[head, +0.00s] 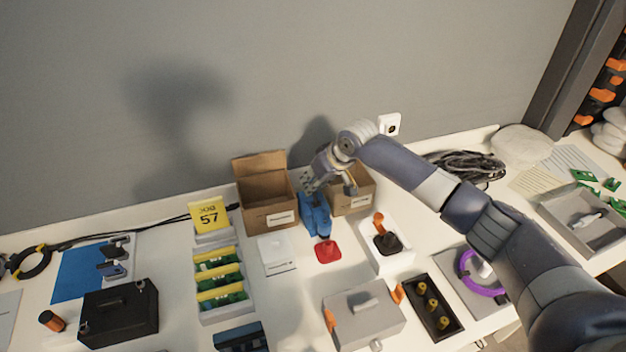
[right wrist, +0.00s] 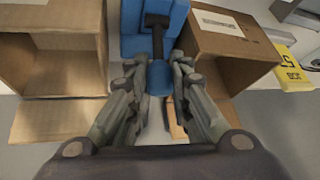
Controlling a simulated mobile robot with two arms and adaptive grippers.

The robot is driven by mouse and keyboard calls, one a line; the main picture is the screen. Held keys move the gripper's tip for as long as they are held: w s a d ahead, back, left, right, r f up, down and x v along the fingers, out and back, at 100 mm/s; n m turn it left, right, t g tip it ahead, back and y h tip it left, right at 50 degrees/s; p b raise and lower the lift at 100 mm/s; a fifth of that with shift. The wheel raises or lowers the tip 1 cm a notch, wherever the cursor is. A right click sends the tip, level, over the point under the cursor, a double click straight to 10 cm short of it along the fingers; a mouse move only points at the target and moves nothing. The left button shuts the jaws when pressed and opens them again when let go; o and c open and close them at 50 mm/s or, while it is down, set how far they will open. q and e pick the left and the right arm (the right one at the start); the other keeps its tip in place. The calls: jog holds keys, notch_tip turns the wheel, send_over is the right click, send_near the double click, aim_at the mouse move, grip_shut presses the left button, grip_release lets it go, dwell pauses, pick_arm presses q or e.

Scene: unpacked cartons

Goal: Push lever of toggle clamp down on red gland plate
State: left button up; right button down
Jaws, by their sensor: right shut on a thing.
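The blue toggle clamp (head: 315,216) stands at the back of the table between two cartons. The red gland plate (head: 328,251) lies flat just in front of it. My right gripper (head: 316,182) is above the back of the clamp, with its arm coming in from the right. In the right wrist view its fingers are shut around the blue knob (right wrist: 160,78) of the lever, whose dark shaft (right wrist: 158,40) runs from the blue body (right wrist: 133,45). The lever is mostly hidden by my gripper in the head view. My left gripper is not in view.
An open carton (head: 265,196) stands left of the clamp and a smaller carton (head: 352,198) close on its right. A white box with an orange-handled black part (head: 386,242) is to the right. A white block (head: 277,252) lies left of the red plate. The wall is close behind.

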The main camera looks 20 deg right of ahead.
aim_at(317, 210)
jog(key=shift+s+r+t+p, duration=0.15)
jog(key=shift+s+t+p, duration=0.25)
jog(key=shift+s+t, duration=0.5)
jog(key=shift+t, duration=0.5)
jog(key=shift+s+n+t+y, duration=0.3)
jog(key=shift+s+t, duration=0.2)
jog(key=shift+t, duration=0.3)
jog(key=shift+s+f+t+b, duration=0.3)
jog(key=shift+t+b, duration=0.1)
jog(key=shift+b, duration=0.15)
jog(key=t+b, duration=0.1)
jog(key=s+t+b, duration=0.1)
jog(key=b, duration=0.1)
jog(key=t+b, duration=0.1)
jog(key=shift+s+f+n+t+y+b, duration=0.25)
jog(key=shift+s+n+t+y+b, duration=0.05)
jog(key=shift+s+n+y, duration=0.1)
jog(key=shift+s+d+r+t+b, duration=0.1)
jog(key=shift+s+t+b, duration=0.2)
jog(key=shift+t+b, duration=0.55)
